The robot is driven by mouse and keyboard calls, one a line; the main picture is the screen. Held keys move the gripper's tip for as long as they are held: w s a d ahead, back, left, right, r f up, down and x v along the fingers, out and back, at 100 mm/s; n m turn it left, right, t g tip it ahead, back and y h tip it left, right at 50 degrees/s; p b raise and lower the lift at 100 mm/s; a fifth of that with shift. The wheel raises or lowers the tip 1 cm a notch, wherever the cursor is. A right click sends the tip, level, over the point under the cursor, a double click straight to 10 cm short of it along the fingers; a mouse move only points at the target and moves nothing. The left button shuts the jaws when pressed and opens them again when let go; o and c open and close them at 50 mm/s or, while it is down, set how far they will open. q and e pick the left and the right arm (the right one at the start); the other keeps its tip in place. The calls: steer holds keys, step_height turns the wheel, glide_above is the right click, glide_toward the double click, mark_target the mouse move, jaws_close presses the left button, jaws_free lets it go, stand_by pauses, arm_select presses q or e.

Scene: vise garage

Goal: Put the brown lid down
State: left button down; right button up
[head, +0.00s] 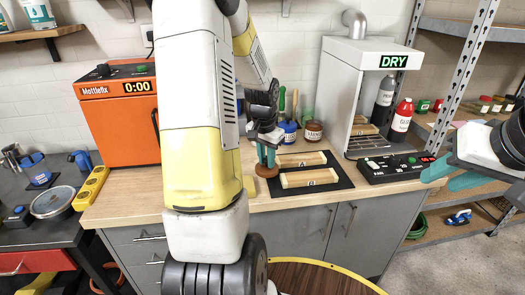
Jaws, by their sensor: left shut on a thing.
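My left gripper (267,161) points down over the worktop and is shut on the brown lid (267,171), a small round reddish-brown piece at its fingertips. The lid is just left of the black mat (342,181); I cannot tell whether it touches the worktop. A brown jar with a pale label (313,131) stands behind the mat. My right gripper (450,178) is at the right, with its teal fingers apart and nothing between them.
Two wooden pieces (309,178) lie on the mat. A blue jar (287,133) stands beside the brown jar. A white DRY cabinet (357,65), a black control box (395,168) and an orange oven (112,120) stand on the wooden worktop (120,204).

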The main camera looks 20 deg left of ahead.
arm_select(q)
glide_above(248, 164)
steer(key=shift+s+d+f, duration=0.15)
steer(key=shift+s+f, duration=0.1)
steer(key=shift+f, duration=0.5)
steer(key=shift+w+f, duration=0.1)
steer(key=shift+f, duration=1.4)
steer(key=c, duration=1.3)
jaws_free()
steer(key=shift+f, duration=0.15)
steer(key=shift+o, duration=0.2)
